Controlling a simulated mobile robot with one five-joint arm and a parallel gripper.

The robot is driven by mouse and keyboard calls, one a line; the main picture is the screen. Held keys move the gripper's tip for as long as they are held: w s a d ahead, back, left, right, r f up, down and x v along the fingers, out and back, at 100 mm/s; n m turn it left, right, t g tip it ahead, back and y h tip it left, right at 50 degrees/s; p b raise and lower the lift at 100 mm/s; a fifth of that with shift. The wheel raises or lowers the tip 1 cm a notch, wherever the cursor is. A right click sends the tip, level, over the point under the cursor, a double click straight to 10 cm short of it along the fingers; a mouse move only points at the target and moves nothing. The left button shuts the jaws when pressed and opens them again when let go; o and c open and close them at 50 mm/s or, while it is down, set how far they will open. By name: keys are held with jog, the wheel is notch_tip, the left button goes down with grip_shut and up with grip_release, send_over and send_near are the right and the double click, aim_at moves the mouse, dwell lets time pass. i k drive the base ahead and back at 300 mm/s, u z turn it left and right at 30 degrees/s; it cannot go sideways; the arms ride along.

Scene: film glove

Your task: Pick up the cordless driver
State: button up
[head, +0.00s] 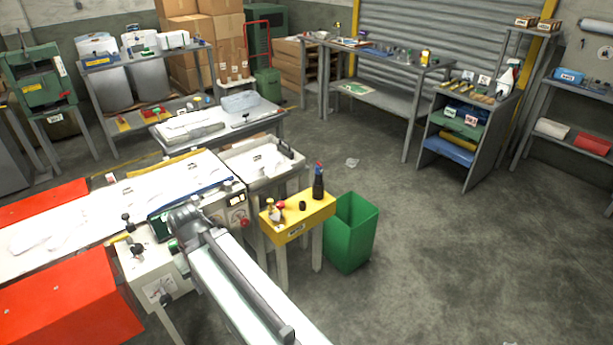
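I cannot pick out the cordless driver with certainty; the small tools are too far away to tell apart. A small upright yellow and dark item (425,58) stands at the right end of the back workbench (404,79), but its kind is unclear. A dark upright holder or bottle (318,183) with red and blue tips stands on a small yellow stand (290,229), beside a few small knobs or parts. My gripper is not seen in the head view.
A green bin (351,232) stands right of the yellow stand. The film machine with red covers (65,303) fills the left foreground. A grey shelf unit (470,128) with coloured trays stands at right. The concrete floor (430,250) is open at centre and right.

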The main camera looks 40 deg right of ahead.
aim_at(318, 170)
jog(key=i, duration=0.85)
jog(key=z, duration=0.05)
